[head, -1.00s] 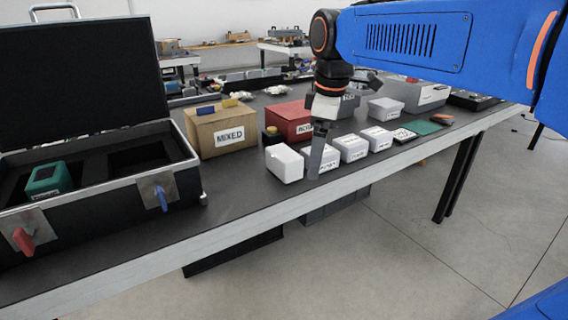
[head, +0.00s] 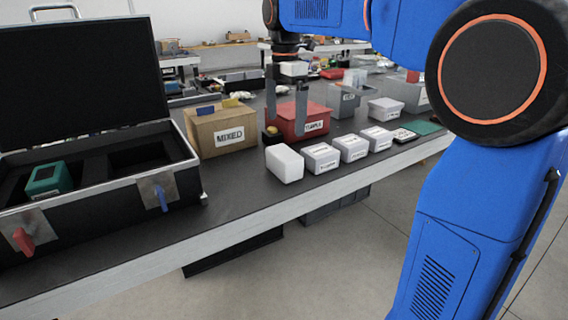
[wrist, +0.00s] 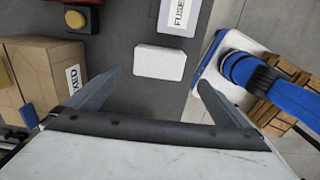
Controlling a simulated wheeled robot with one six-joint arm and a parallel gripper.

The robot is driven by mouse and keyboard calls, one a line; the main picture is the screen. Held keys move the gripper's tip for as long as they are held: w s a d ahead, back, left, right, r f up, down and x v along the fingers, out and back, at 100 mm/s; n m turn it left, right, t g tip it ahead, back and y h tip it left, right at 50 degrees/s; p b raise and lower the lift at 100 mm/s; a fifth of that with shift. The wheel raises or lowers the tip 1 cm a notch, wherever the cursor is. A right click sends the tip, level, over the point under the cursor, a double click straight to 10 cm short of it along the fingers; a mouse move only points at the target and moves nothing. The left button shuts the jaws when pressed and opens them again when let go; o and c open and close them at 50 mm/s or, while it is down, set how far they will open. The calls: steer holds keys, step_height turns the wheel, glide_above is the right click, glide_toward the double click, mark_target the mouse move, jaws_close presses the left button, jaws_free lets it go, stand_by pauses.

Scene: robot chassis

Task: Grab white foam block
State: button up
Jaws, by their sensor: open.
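The white foam block (head: 284,163) sits on the dark table near its front edge, at the left end of a row of small boxes. It has no label. In the wrist view the block (wrist: 160,62) lies beyond my fingertips, roughly centred between them. My gripper (head: 287,113) points down with its two grey fingers spread and nothing between them. In the head view it appears above the block, in front of the red box. The open fingers (wrist: 158,84) also show in the wrist view, apart from the block.
Several labelled light boxes (head: 321,157) stand just right of the block. A cardboard MIXED box (head: 221,132), a red box (head: 313,119) and a black-and-yellow button (head: 271,137) stand behind it. An open black case (head: 105,190) is at the left. Bare table lies left of the block.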

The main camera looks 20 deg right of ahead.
mark_target(284, 152)
step_height(284, 152, down, 14)
steer(key=shift+a+f, duration=0.1)
steer(key=shift+w, duration=0.1)
steer(key=c, duration=0.8)
